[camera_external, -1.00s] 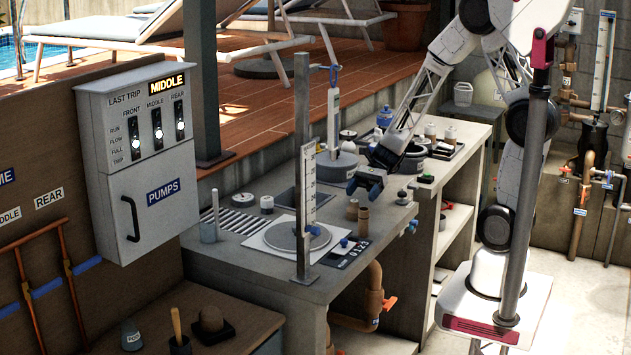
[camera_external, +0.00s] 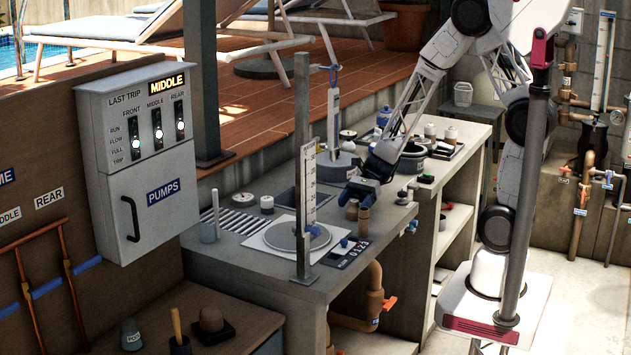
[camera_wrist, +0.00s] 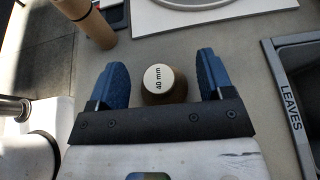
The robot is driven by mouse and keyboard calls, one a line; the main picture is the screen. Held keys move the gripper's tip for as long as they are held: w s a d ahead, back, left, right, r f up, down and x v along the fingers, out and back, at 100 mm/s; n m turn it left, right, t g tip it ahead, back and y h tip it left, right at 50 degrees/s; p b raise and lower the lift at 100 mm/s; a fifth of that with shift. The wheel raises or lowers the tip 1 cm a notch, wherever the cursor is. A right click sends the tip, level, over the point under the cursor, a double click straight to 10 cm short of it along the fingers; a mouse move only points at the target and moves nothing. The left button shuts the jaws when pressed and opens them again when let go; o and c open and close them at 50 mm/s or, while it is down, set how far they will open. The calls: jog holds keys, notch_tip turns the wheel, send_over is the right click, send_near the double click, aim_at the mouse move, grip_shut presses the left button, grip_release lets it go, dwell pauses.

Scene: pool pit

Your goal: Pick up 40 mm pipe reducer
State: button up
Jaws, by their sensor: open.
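The 40 mm pipe reducer (camera_wrist: 159,84) is a short brown cylinder with a pale round top marked "40 mm". In the wrist view it stands between the two blue fingers of my gripper (camera_wrist: 162,75), with gaps on both sides. My gripper is open and empty. In the external view my gripper (camera_external: 359,194) is just above and behind the reducer (camera_external: 351,211), which stands upright on the grey worktop. How far the fingertips are above the worktop is hard to tell.
A taller brown pipe piece (camera_wrist: 92,22) stands near the reducer, beyond the left finger; it also shows in the external view (camera_external: 364,221). A basin labelled "LEAVES" (camera_wrist: 291,108) lies to the right. A pale plate (camera_wrist: 205,20) with a round disc lies ahead.

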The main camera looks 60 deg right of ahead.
jog(key=shift+c, duration=0.2)
jog(key=c, duration=1)
jog(key=shift+r, duration=0.4)
grip_shut()
jog(key=shift+r, duration=0.35)
jog(key=shift+s+d+r, duration=0.1)
jog(key=shift+s+r, duration=0.15)
jog(key=shift+r, duration=0.3)
jog(key=shift+s+d+r, duration=0.1)
jog(key=shift+s+r, duration=0.15)
jog(key=shift+r, duration=0.3)
jog(key=s+d+r, duration=0.1)
jog(key=s+d, duration=0.2)
jog(key=s, duration=1.1)
jog(key=shift+s+d+r, duration=0.15)
jog(key=shift+s+d, duration=0.05)
jog(key=shift+s, duration=0.1)
